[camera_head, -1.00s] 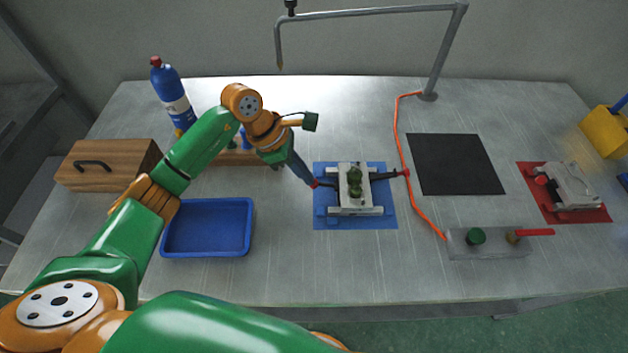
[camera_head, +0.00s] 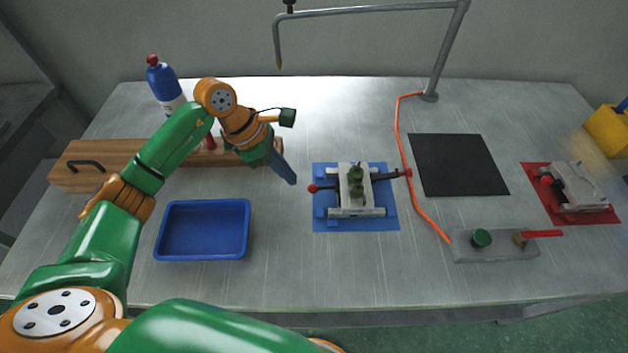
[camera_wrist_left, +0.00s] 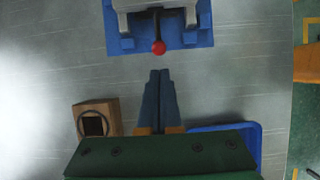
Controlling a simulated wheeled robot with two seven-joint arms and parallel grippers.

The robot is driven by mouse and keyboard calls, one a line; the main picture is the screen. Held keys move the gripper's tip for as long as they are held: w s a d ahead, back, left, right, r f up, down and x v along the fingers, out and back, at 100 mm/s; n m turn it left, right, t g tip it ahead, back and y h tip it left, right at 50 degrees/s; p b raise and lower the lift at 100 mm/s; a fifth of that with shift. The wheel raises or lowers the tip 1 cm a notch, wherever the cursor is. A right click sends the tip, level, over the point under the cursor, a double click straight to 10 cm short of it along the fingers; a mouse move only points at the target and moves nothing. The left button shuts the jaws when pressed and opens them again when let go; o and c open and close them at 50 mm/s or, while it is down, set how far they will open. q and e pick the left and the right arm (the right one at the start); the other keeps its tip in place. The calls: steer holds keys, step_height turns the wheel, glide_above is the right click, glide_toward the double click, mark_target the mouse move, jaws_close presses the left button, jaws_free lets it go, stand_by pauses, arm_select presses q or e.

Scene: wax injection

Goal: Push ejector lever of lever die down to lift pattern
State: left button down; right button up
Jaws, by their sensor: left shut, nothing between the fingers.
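The lever die (camera_head: 345,203) stands on a blue mat (camera_head: 386,224) in the middle of the table. A green pattern (camera_head: 356,181) shows on its top. In the left wrist view, the shut fingertips (camera_wrist_left: 160,73) point at the red knob (camera_wrist_left: 158,47) with a small gap. My right gripper is out of view.
A blue tray (camera_head: 204,256) lies front left. A wooden box (camera_head: 80,173) and a blue bottle (camera_head: 164,88) stand behind. An orange hose (camera_head: 400,141) runs right of the die. A black mat (camera_head: 458,165) and a red mat (camera_head: 590,216) with another die lie farther right.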

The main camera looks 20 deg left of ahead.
arm_select(q)
steer(key=b+v, duration=0.1)
steer(key=v, duration=0.5)
steer(key=shift+s+a, duration=0.1)
